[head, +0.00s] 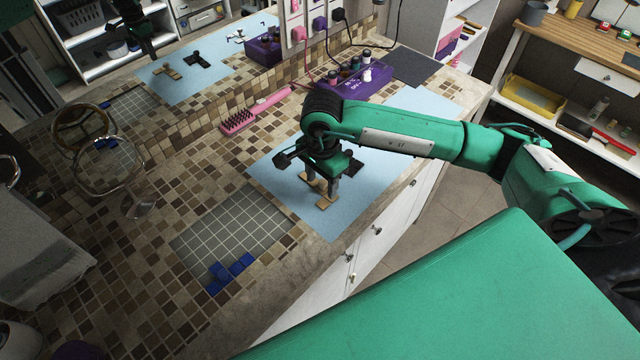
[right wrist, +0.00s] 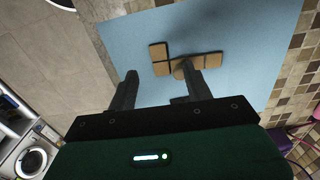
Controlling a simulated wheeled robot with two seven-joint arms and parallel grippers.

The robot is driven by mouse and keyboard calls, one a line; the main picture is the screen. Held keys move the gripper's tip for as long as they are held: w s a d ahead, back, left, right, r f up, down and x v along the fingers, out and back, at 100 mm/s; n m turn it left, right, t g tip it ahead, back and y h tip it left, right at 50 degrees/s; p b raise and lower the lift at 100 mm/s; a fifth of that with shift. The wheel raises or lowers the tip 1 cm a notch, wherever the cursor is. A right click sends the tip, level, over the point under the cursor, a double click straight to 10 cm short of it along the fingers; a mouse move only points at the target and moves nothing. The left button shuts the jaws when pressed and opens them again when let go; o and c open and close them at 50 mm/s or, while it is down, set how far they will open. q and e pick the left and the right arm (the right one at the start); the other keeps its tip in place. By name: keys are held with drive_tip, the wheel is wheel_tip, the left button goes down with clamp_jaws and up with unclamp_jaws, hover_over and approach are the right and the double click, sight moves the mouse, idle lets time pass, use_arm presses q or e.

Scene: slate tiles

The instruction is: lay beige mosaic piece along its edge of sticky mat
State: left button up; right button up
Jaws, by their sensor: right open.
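The beige mosaic piece (head: 326,204), made of several joined square tiles, lies on a light blue sheet (head: 330,223). It also shows in the right wrist view (right wrist: 160,51), partly hidden behind a finger. My right gripper (head: 322,183) is open above the piece, with its fingers pointing down; in the right wrist view its fingertips (right wrist: 163,80) are apart with nothing held. I cannot tell whether they touch the piece. The grey gridded sticky mat (head: 235,225) lies to the left of the blue sheet. My left gripper is not in view.
A blue mosaic piece (head: 232,268) lies at the sticky mat's near edge. A round mirror on a stand (head: 135,200) is to the left. A pink brush (head: 252,112) and a purple rack (head: 352,82) are behind. Most of the mat is bare.

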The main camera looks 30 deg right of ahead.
sight(322, 204)
drive_tip(key=shift+f, duration=0.7)
drive_tip(key=f+p, duration=0.1)
drive_tip(key=f, duration=0.1)
drive_tip(key=f+p, duration=0.1)
drive_tip(key=f, duration=0.1)
drive_tip(key=shift+s+f+p, duration=0.2)
drive_tip(key=shift+f+p, duration=0.1)
drive_tip(key=shift+p, duration=0.1)
drive_tip(key=shift+f, duration=0.35)
drive_tip(key=c, duration=1.1)
